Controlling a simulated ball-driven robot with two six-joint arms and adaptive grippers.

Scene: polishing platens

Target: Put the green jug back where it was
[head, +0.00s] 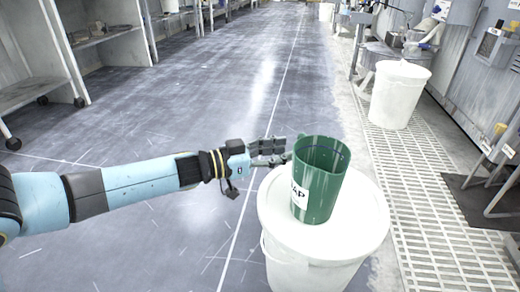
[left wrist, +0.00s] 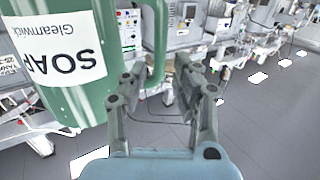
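The green jug (head: 320,178), with a white SOAP label, stands upright on the white lid (head: 345,235) of a bin in the head view. In the left wrist view the jug (left wrist: 88,105) fills the left side, and its handle (left wrist: 156,35) comes down between the fingers. My left gripper (head: 285,155) is at the jug's left side. Its fingers (left wrist: 158,68) lie on either side of the handle, close to it. Whether they press on it cannot be told. My right gripper is not in view.
Another white bin (head: 398,95) stands farther back on the right, by a grating (head: 415,190) in the floor. Shelves (head: 105,35) stand at the far left and machines along the right wall. The grey floor (head: 190,110) between is clear.

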